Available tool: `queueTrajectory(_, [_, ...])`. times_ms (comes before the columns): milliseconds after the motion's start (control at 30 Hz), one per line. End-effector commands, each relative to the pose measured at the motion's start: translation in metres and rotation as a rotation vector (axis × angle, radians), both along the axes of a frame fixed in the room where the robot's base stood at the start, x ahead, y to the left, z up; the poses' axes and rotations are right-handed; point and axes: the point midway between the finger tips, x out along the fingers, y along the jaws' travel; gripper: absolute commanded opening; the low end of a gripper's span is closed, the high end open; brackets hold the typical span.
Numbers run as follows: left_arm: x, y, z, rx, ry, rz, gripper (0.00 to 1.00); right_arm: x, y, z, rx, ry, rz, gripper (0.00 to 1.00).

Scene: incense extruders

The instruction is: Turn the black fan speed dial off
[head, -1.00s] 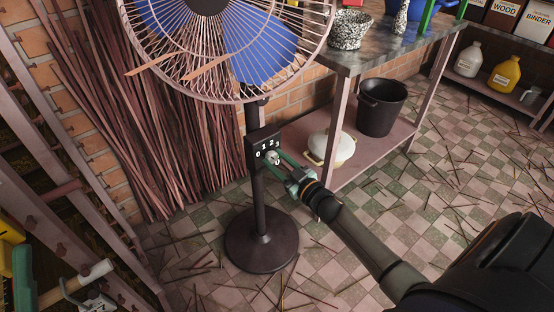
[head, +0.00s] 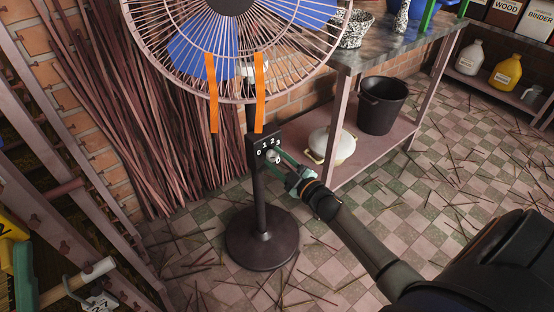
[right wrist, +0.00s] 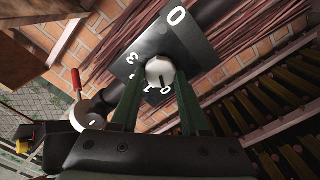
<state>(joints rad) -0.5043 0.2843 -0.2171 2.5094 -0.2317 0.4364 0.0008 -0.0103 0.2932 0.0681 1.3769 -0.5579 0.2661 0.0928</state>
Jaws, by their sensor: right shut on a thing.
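The fan stands on a dark post with a round base (head: 262,238). The dial is a small pale knob (right wrist: 160,72) on the box face, seen between my fingers in the right wrist view. My right gripper (head: 276,157) is shut on this knob, one green finger on each side. I cannot tell which number the dial points to. Two orange ribbons (head: 212,92) hang straight down from the fan cage (head: 238,98). My left gripper is not in view.
A shelf bench (head: 345,160) with a black bucket (head: 382,106) and a white pot (head: 333,145) stands right of the fan. Bundled sticks (head: 190,160) lean on the brick wall behind. Loose sticks litter the tiled floor. A rack is at the left.

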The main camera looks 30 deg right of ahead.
Motion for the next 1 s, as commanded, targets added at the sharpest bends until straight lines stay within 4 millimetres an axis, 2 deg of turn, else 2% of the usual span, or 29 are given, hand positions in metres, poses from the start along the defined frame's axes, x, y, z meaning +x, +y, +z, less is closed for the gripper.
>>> queueTrajectory(300, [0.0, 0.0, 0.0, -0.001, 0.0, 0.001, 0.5, 0.0, 0.0, -0.001, -0.006, 0.002, 0.0, 0.0])
queueTrajectory(333, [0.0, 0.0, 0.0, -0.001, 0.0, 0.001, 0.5, 0.0, 0.0, -0.001, -0.007, 0.002, 0.0, 0.48])
queueTrajectory(567, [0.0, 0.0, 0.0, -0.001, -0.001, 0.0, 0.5, 0.0, 0.0, -0.001, -0.004, 0.001, 0.0, 0.74])
queueTrajectory(867, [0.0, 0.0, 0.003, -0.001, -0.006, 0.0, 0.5, -0.002, 0.0, 0.0, -0.003, 0.001, 0.0, 0.75])
queueTrajectory(1000, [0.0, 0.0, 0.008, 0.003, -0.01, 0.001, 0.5, -0.015, -0.001, 0.0, -0.002, 0.003, -0.001, 0.75])
